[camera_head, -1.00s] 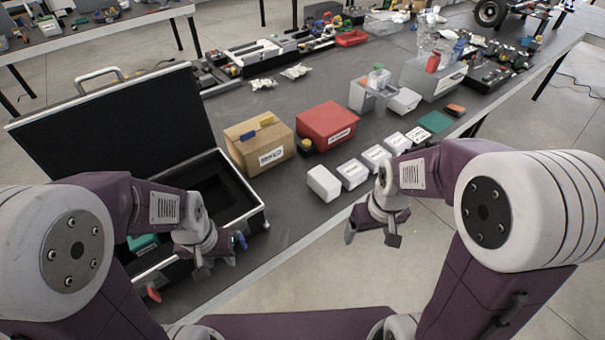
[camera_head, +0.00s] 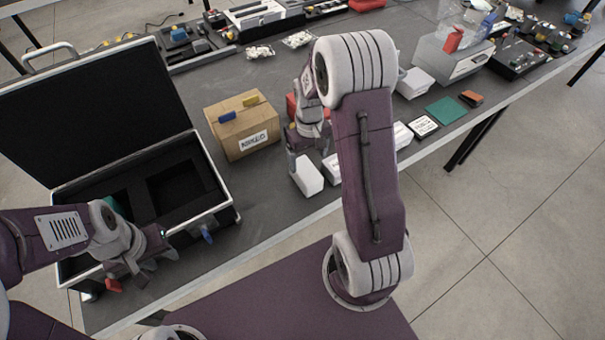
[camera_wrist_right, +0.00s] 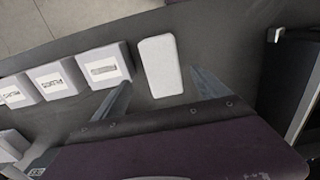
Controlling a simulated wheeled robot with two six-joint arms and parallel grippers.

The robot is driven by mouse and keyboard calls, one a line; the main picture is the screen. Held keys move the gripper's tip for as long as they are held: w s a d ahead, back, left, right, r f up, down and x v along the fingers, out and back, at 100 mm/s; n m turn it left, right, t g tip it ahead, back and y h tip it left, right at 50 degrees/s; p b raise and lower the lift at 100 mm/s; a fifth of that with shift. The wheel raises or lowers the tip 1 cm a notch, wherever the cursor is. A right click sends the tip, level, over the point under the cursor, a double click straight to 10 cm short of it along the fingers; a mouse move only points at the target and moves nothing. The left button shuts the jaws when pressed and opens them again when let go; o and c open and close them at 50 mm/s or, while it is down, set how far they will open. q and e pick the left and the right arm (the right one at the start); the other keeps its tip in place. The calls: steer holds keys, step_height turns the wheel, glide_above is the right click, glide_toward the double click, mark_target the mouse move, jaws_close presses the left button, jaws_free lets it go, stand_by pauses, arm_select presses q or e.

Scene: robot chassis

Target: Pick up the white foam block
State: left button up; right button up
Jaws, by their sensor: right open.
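The white foam block (camera_head: 308,176) lies on the grey table near its front edge, at the left end of a row of white boxes. In the right wrist view the white foam block (camera_wrist_right: 161,65) is plain and unlabelled, and it lies between the spread fingers, just past their tips. My right gripper (camera_head: 306,152) is open above the block; its fingers (camera_wrist_right: 160,82) do not appear to touch it. My left gripper (camera_head: 145,265) hangs over the front of the open black case (camera_head: 232,205); its jaw state is unclear.
Labelled white boxes (camera_wrist_right: 104,67) stand close beside the block. A cardboard box (camera_head: 241,124) stands behind and left of it. A red box (camera_head: 291,104) is mostly hidden by my right arm. The table between the case and the block is clear.

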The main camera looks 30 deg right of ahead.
mark_target(306, 170)
steer(key=f, duration=0.3)
steer(key=shift+w+d+f, duration=0.2)
steer(key=shift+d+f, duration=0.05)
steer(key=f, duration=0.2)
steer(key=a+f, duration=0.1)
steer(key=f, duration=0.1)
steer(key=shift+s+f, duration=0.1)
steer(key=shift+s, duration=0.05)
steer(key=shift+d+f, duration=0.1)
steer(key=shift+f, duration=0.35)
steer(key=c, duration=1.4)
steer(key=shift+w+r, duration=0.2)
steer(key=shift+r, duration=0.4)
steer(key=shift+c, duration=0.2)
step_height(306, 170, up, 3)
steer(key=shift+f, duration=0.2)
steer(key=s+d+r, duration=0.3)
steer(key=s+r, duration=0.4)
steer(key=s, duration=0.4)
steer(key=shift+s+d+r, duration=0.15)
steer(key=shift+s+r, duration=0.05)
